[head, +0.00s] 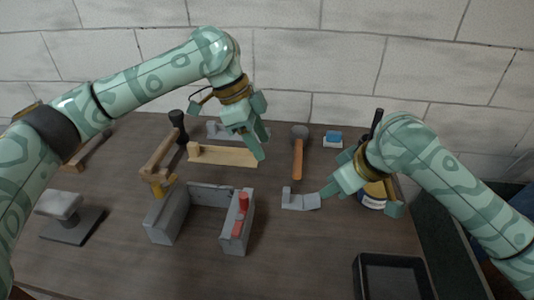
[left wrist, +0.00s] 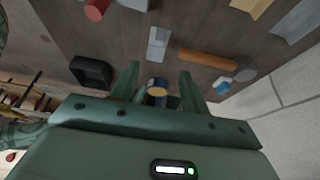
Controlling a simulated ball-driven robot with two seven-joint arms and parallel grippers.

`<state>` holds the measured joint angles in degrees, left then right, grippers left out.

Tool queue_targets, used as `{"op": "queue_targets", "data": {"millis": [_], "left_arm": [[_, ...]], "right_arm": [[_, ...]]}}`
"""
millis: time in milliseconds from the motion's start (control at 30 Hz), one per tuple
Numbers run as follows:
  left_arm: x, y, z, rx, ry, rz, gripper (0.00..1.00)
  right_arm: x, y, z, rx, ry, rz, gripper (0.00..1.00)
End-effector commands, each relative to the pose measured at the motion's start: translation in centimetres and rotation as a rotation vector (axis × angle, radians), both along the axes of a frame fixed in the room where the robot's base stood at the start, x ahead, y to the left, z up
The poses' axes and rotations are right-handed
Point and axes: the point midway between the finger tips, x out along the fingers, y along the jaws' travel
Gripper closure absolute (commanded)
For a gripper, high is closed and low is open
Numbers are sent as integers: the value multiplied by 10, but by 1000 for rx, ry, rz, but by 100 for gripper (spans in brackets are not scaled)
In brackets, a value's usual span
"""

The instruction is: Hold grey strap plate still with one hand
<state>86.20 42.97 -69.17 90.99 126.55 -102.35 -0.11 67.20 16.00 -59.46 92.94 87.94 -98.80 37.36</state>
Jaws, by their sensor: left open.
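The grey strap plate (head: 298,201) lies on the bench right of centre, with a small raised tab at its left end. It also shows in the left wrist view (left wrist: 158,43). My right gripper (head: 332,189) hangs just right of the plate, its fingertips close to the plate's right end. I cannot tell whether they touch it or how far its jaws are apart. My left gripper (head: 258,140) is open and empty, above and behind the plate to the left. Its two fingers show spread in the left wrist view (left wrist: 160,72).
A grey U-shaped frame (head: 166,222) with a red clamp (head: 242,206) stands left of the plate. A mallet (head: 298,158) lies behind it. A can (head: 372,202) is partly hidden by my right gripper. A black tray (head: 366,262) sits front right. Bench in front of the plate is clear.

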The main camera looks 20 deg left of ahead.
Motion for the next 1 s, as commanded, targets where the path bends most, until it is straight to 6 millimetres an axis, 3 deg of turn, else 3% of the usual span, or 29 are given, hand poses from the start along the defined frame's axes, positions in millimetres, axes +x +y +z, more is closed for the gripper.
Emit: {"op": "queue_targets", "data": {"millis": [167, 600, 800, 1000], "left_arm": [[0, -11, -26, 1, 7, -3, 55], [8, -48, -117, 0, 5, 0, 55], [11, -57, -141, 0, 3, 1, 55], [11, -60, -148, 1, 1, 1, 55]], "right_arm": [[0, 0, 0, 0, 0, 0, 64], [0, 0, 0, 0, 0, 0, 64], [0, 0, 0, 0, 0, 0, 64], [0, 0, 0, 0, 0, 0, 64]]}}
